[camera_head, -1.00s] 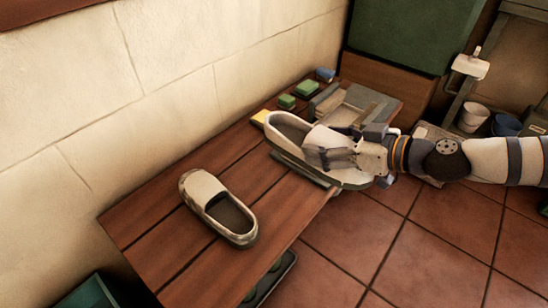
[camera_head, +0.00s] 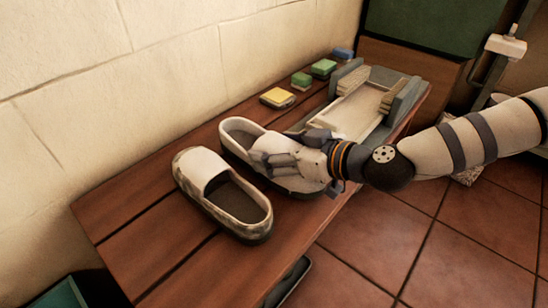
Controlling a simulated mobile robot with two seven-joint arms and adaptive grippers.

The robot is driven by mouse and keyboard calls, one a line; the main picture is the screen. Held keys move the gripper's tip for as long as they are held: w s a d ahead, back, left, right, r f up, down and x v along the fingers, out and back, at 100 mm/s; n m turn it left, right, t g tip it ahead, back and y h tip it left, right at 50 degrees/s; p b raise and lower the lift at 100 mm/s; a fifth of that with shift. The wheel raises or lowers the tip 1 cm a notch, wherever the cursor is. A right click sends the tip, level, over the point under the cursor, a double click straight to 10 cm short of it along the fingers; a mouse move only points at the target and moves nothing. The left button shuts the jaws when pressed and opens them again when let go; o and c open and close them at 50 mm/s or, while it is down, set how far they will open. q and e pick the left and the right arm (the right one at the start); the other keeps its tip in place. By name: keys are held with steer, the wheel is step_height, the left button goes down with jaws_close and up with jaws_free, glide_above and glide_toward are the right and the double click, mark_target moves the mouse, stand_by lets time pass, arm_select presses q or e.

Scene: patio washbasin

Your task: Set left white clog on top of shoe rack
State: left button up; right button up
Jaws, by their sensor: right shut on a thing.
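A white clog with dark smudges (camera_head: 222,192) sits on the wooden slatted rack top (camera_head: 130,215), toward its near left part. A second white clog (camera_head: 241,133) is just to its right, at or very close above the slats; I cannot tell whether it bears on them. My right gripper (camera_head: 272,160) is shut on this second clog, covering its middle. The two clogs lie side by side, roughly parallel, with a narrow gap or light contact between them. My left gripper is not in view.
Behind the held clog, a pale tray with brush-like sides (camera_head: 362,108) stands on the rack. A yellow sponge (camera_head: 277,97), green blocks (camera_head: 323,68) and a blue block (camera_head: 343,54) line the wall side.

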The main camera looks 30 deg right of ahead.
steer(key=shift+f, duration=0.3)
steer(key=o, duration=1.1)
steer(key=shift+o, duration=1.1)
